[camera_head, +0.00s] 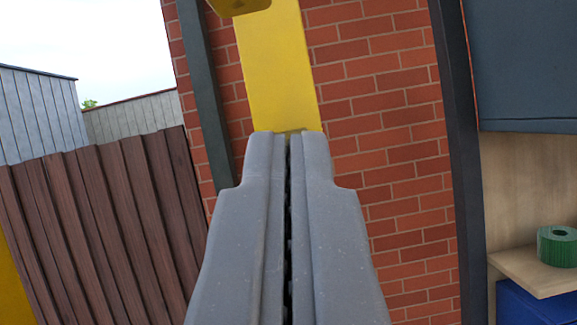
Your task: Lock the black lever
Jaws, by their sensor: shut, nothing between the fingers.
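My gripper (289,136) is shut and empty, with its two grey fingers pressed together and pointing up the middle of the view. Its tips overlap the lower end of a flat yellow bar (277,70); I cannot tell whether they touch it. I cannot make out a black lever for certain in this view. A dark upright strip (205,90) stands left of the yellow bar.
A red brick wall (385,110) fills the middle. A dark curved post (456,130) stands to its right, before a wooden shelf (535,270) with a green roll (557,246) and a blue box (535,303). A brown slatted fence (110,220) is at the left.

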